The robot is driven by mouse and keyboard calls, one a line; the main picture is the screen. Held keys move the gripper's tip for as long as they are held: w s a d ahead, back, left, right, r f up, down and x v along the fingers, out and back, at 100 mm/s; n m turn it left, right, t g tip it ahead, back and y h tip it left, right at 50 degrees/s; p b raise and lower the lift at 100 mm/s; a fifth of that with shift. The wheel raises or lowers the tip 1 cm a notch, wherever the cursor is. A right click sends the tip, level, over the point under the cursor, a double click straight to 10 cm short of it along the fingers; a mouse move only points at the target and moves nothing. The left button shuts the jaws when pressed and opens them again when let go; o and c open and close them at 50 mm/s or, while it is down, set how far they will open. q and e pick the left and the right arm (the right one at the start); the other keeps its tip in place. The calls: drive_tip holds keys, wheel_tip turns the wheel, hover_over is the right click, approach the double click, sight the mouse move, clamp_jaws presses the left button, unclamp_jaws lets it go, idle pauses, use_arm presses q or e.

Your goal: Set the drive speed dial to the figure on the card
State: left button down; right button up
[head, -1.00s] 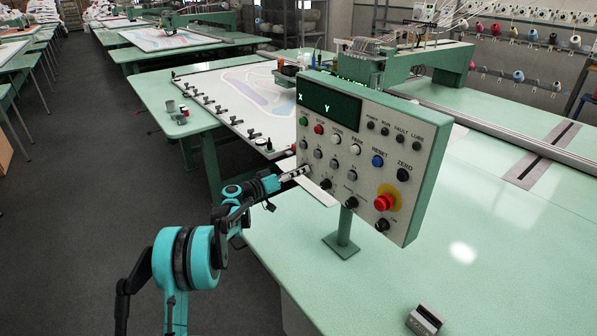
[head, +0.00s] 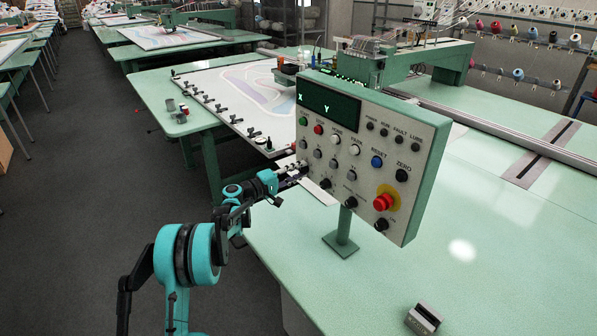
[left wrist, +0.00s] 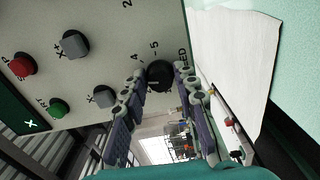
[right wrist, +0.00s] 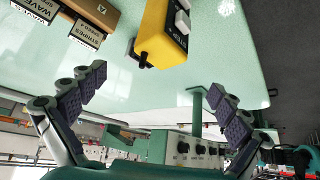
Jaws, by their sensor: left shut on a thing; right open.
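The drive speed dial (left wrist: 158,76) is a black round knob with printed figures, including 4 and 5, beside it in the left wrist view. My left gripper (left wrist: 160,72) has its fingers on either side and is shut on it; in the head view its tips (head: 299,169) are at the panel's lower left edge. The dial's setting is too small to read surely. In the right wrist view, a card labelled STRIPES SPEED (right wrist: 86,34) and a card labelled WAVES SPEED (right wrist: 38,8) show; their figures are unreadable. My right gripper (right wrist: 163,92) is open and empty.
The control panel (head: 415,185) stands on a post with several buttons and a red stop knob (head: 386,203). A small holder (head: 424,319) is at the table's front. A yellow pendant (right wrist: 158,38) shows in the right wrist view. The table's right side is clear.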

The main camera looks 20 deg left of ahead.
use_arm(q)
drive_tip(key=shift+n, duration=1.2)
drive_tip(key=c, duration=1.2)
unclamp_jaws()
drive_tip(key=shift+o, duration=0.2)
drive_tip(key=shift+s+a, duration=0.1)
drive_tip(key=v, duration=1.1)
drive_tip(key=shift+s+a, duration=0.25)
drive_tip(key=shift+s, duration=0.05)
